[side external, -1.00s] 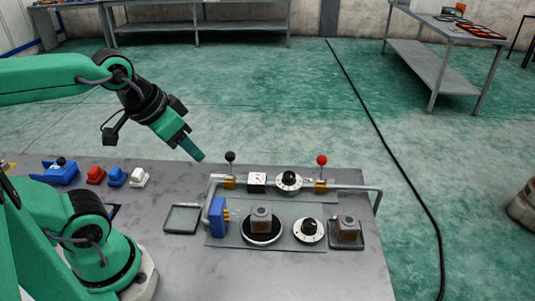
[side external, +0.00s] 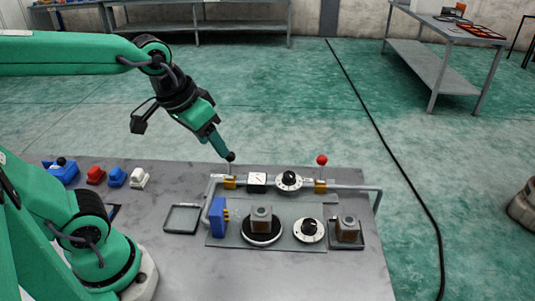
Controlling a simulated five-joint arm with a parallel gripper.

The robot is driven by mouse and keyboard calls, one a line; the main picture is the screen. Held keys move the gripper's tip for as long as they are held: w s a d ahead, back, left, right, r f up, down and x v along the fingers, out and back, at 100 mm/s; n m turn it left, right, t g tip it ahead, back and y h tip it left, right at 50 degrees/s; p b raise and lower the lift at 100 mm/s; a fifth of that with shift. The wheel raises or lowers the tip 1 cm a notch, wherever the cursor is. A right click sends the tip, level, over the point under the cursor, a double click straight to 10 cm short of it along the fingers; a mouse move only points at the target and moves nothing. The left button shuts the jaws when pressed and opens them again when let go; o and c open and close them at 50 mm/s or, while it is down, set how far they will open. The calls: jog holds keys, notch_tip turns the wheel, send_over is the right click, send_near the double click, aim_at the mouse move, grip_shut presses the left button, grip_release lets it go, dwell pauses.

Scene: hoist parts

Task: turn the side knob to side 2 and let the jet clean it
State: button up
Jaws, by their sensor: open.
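The side knob seems to be the black knob on a white dial (side external: 309,230) at the front right of the glass-like plate; its markings are too small to read. Left of it, a brown-grey block (side external: 261,217) sits on a round black turntable (side external: 262,239). A blue block with yellow nozzles (side external: 217,216), likely the jet, faces that block from the left. My gripper (side external: 226,154) is open, its tip at the black ball-topped lever (side external: 231,157) on the left of the pipe. Whether it touches the ball cannot be told.
A pipe (side external: 350,187) behind the plate carries a gauge (side external: 257,181), another dial (side external: 288,181) and a red-ball lever (side external: 321,160). A second block (side external: 347,227) sits in a tray at right. An empty tray (side external: 182,219) lies at left. Coloured switches (side external: 117,177) stand further left.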

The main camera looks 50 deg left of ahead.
jog(key=w+d+f+n+g, duration=0.1)
jog(key=w+d+f, duration=0.15)
jog(key=w, duration=0.25)
jog(key=w+d+f+g, duration=0.1)
jog(key=w+d+f, duration=0.1)
jog(key=w+d, duration=0.25)
jog(key=n+g, duration=0.1)
jog(key=g, duration=0.2)
send_near(310, 222)
jog(key=shift+s+f, duration=0.1)
jog(key=shift+s, duration=0.2)
jog(key=shift+w+d+f, duration=0.1)
jog(key=shift+d+f, duration=0.15)
jog(key=shift+f, duration=0.1)
jog(key=shift+f, duration=0.1)
jog(key=shift+f, duration=3.8)
jog(key=c, duration=1)
